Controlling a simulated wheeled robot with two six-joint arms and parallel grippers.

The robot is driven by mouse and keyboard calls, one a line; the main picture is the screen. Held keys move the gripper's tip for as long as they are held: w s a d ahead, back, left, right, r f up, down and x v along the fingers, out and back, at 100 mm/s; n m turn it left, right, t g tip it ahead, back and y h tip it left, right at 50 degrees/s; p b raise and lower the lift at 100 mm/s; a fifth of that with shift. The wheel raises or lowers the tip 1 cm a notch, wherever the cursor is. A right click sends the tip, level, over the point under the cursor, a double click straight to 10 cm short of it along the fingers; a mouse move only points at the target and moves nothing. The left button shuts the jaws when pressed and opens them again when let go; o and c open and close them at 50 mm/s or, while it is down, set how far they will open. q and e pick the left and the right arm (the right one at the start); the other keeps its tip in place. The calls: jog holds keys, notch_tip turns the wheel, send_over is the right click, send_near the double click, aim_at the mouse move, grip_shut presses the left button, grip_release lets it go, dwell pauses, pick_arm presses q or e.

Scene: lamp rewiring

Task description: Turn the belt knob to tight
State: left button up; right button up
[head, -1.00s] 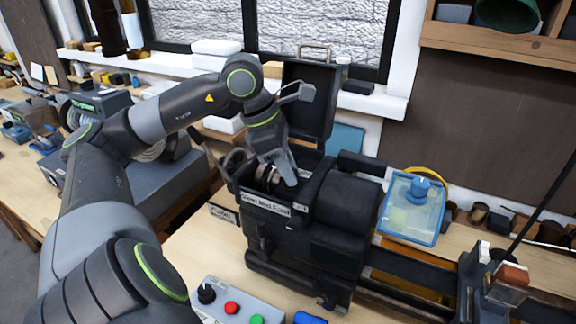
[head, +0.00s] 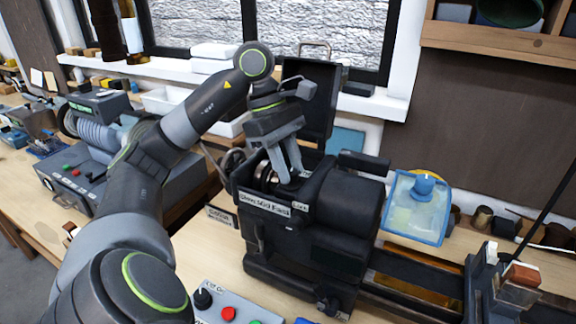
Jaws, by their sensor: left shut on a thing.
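The black lathe headstock (head: 340,205) stands on the bench with its lid (head: 318,98) open behind it. A label (head: 264,202) reading slow, mid and fast is on its front edge, with a smaller label (head: 300,206) beside it. Metal pulleys (head: 264,174) show inside the opening. My left gripper (head: 291,175) points down into the opening, right of the pulleys, its two fingers side by side. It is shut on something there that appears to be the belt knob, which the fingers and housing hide. The knob's setting cannot be read. My right gripper is not in view.
A control box (head: 238,300) with a black knob and red and green buttons sits in front of the headstock. The lathe bed (head: 425,285) runs right. The window wall is close behind.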

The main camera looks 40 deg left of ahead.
pick_arm(q)
jog(key=shift+r+m+p, duration=0.25)
jog(key=shift+m+p, duration=0.35)
jog(key=shift+p, duration=0.1)
jog(key=shift+f+m+g+p, duration=0.15)
jog(key=shift+m+g+p, duration=0.35)
jog(key=shift+p, duration=0.5)
jog(key=o, duration=1)
jog(key=shift+f, duration=0.1)
jog(key=p+v, duration=0.9)
jog(key=v, duration=0.3)
jog(key=shift+p, duration=0.4)
